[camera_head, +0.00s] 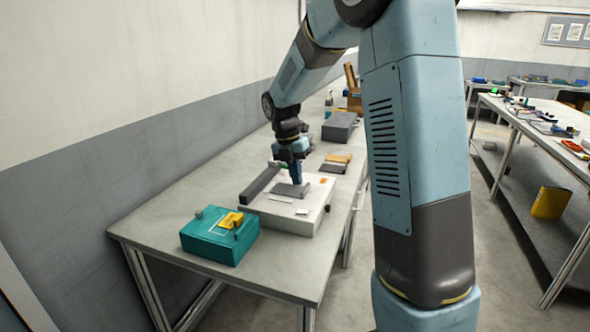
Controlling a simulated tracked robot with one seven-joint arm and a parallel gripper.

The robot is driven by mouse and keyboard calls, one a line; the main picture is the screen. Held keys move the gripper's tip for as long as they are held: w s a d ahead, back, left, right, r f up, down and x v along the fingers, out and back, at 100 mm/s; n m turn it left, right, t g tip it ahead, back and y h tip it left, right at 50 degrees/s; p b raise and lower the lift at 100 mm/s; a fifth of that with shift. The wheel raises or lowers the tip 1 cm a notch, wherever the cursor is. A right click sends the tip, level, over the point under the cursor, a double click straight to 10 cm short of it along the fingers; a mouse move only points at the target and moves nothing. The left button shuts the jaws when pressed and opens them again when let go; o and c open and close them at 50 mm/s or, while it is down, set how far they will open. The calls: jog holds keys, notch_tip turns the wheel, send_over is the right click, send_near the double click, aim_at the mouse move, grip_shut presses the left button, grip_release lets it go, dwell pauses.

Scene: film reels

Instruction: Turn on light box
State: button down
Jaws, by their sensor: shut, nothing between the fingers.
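The light box appears to be the low white box (283,217) on the grey table. A dark grey bar stands along its left side, and a grey block (291,190) and a small orange spot (323,180) show on its top. I cannot tell which part is its switch or whether it is lit. My gripper (296,182) points down over the box's top, shut and empty, close to the grey block. I cannot tell whether the fingertips touch it.
A teal box (220,236) with a yellow part on top stands at the table's near end. Orange and dark flat items (337,161) and a grey case (340,126) lie farther back. The wall (120,160) bounds the table's left. A second table (530,118) stands at right.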

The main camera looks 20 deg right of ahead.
aim_at(304, 211)
jog(key=x, duration=0.9)
jog(key=shift+f, duration=0.1)
